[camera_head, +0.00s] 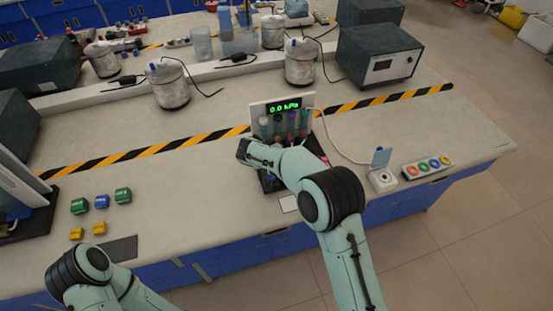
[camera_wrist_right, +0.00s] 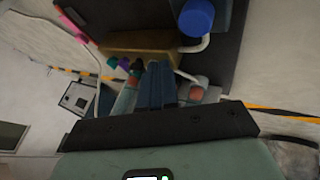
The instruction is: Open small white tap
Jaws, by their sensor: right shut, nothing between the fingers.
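The instrument panel (camera_head: 257,106) stands on the bench with a green "0.0 hPa" display and several coloured-topped pieces along its front. I cannot pick out a small white tap with certainty. In the right wrist view, a blue round knob (camera_wrist_right: 197,18) sits beside a bent white tube (camera_wrist_right: 196,47) over a dark base (camera_wrist_right: 228,45). My right gripper (camera_wrist_right: 155,68) is shut and empty, its fingers pointing toward a tan block (camera_wrist_right: 125,42) and the small coloured pieces. In the head view my right wrist covers the panel's lower front. My left gripper is out of view.
A white box with a raised blue lid (camera_head: 381,178) and a tray of coloured buttons (camera_head: 427,166) stand to the right. Green, blue and yellow blocks (camera_head: 101,202) lie left. A dark grey box (camera_head: 378,55) and metal canisters (camera_head: 301,65) stand behind.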

